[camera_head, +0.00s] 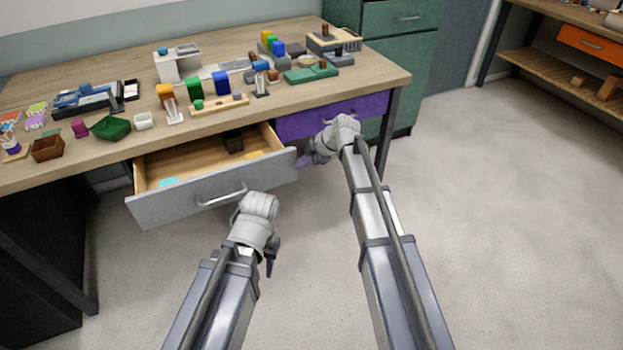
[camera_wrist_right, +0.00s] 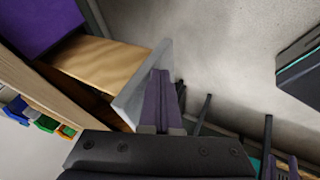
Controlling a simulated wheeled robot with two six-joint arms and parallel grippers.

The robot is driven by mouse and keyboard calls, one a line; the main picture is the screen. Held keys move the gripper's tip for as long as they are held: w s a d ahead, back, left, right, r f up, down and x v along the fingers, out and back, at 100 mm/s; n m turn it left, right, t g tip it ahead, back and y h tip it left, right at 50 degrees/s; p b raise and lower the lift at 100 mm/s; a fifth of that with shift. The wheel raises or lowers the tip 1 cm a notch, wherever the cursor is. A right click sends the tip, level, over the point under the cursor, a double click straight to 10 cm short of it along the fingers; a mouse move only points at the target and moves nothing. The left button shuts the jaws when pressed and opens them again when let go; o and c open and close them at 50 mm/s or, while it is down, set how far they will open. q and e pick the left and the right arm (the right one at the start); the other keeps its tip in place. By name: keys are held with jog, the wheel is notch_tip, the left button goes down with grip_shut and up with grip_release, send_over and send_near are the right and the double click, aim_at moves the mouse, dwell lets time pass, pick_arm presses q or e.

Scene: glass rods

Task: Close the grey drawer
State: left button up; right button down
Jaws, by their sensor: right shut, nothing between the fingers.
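The grey drawer (camera_head: 185,206) stands pulled out under the wooden table, its front panel facing me with a bar handle (camera_head: 222,196). Inside lie a dark block, a cyan item and an orange item. In the right wrist view the drawer's grey front (camera_wrist_right: 143,85) shows edge-on beside its wooden side. My right gripper (camera_head: 309,160) is shut and empty, close to the right end of the drawer front; its purple fingers (camera_wrist_right: 158,100) appear right beside the panel, and I cannot tell if they touch. My left gripper (camera_head: 270,262) hangs below and in front of the drawer, its jaws mostly hidden.
A purple drawer (camera_head: 335,114), shut, is right of the grey one. The tabletop (camera_head: 390,80) holds many small blocks and trays. A green cabinet (camera_head: 395,62) stands behind at the right. The floor in front is clear.

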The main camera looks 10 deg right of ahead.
jog(key=w+a, duration=0.2)
jog(key=w, duration=0.5)
jog(key=w+a, duration=0.3)
jog(key=w, duration=0.5)
jog(key=shift+w, duration=0.25)
jog(key=shift+s, duration=0.15)
